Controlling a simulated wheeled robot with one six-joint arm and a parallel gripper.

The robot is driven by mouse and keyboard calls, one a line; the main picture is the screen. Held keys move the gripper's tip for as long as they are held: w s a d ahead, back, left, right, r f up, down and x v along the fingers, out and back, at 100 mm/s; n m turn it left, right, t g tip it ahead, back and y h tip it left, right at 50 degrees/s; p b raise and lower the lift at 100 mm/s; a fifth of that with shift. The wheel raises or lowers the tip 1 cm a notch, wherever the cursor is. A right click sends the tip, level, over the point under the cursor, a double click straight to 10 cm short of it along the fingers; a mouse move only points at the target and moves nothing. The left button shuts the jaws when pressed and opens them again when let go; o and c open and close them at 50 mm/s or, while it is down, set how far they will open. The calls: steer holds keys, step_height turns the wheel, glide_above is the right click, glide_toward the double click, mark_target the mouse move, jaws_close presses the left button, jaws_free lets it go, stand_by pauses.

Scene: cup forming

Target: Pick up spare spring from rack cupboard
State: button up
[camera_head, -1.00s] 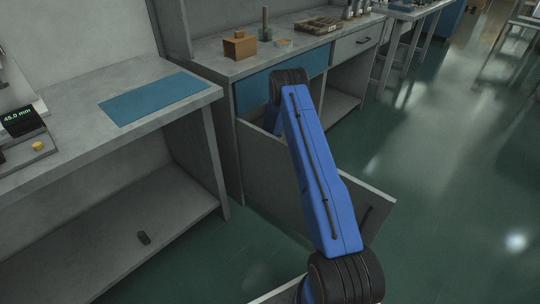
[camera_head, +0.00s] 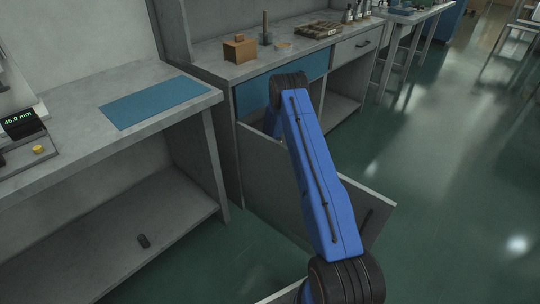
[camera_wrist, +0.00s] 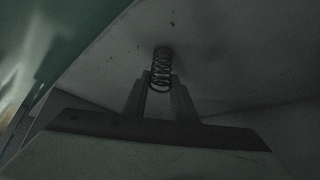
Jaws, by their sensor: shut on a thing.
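The spare spring (camera_wrist: 162,66), a dark coil, shows in the wrist view between the fingertips of my gripper (camera_wrist: 161,84). My gripper is shut on it, and the coil's far end sticks out past the fingers. Whether the spring touches the grey surface behind it I cannot tell. In the head view my blue arm reaches down over the open cupboard door (camera_head: 290,190) at the rack cupboard (camera_head: 238,170). The gripper and spring are hidden there behind the arm and the door.
The door stands open close beside my arm. A brown box (camera_head: 240,48) and a parts tray (camera_head: 318,28) stand on the worktop.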

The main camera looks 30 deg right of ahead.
steer(key=shift+r, duration=4.7)
